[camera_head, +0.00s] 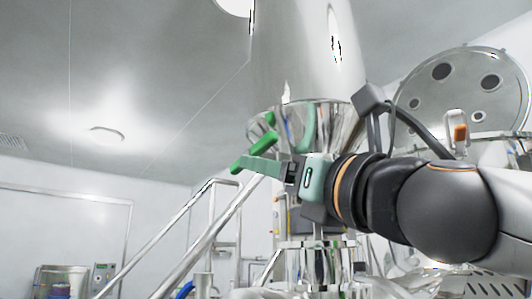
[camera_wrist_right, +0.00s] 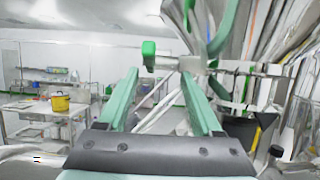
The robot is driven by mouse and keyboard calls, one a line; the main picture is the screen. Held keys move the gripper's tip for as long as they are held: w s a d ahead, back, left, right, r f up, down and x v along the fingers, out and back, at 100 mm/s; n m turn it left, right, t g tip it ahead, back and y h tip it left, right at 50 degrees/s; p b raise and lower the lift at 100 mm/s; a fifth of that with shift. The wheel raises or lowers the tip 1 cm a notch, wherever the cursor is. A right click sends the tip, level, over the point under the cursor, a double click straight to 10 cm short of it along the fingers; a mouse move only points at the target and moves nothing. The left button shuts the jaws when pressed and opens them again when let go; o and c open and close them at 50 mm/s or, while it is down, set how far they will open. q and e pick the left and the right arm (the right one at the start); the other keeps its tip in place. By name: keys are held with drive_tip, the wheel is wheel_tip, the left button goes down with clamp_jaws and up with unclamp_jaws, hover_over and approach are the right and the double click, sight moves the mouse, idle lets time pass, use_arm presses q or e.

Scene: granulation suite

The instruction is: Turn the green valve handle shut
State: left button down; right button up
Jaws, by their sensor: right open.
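The bright green valve handle (camera_head: 262,143) shows in the head view below the steel vessel, close to the tips of my right gripper (camera_head: 250,164). In the right wrist view, a green end piece (camera_wrist_right: 148,53) on a metal stem sits just beyond and above the gap between the fingers of my right gripper (camera_wrist_right: 160,77). The fingers are spread and nothing is held between them. I cannot tell whether they touch the handle. My right gripper partly hides the valve in the head view. My left gripper is not in view.
The steel vessel (camera_head: 305,55) hangs above my right gripper, and a steel column (camera_head: 318,262) stands below. Slanted metal rails (camera_head: 200,240) rise at the left.

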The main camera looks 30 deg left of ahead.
drive_tip(key=shift+x, duration=1.05)
drive_tip(key=shift+c, duration=0.4)
clamp_jaws()
drive_tip(key=y+b, duration=0.1)
drive_tip(key=b, duration=0.1)
drive_tip(key=t+y+b, duration=0.1)
drive_tip(key=b, duration=0.2)
drive_tip(key=shift+a+f+y, duration=0.1)
drive_tip(key=shift+a+y, duration=0.1)
drive_tip(key=shift+y, duration=0.1)
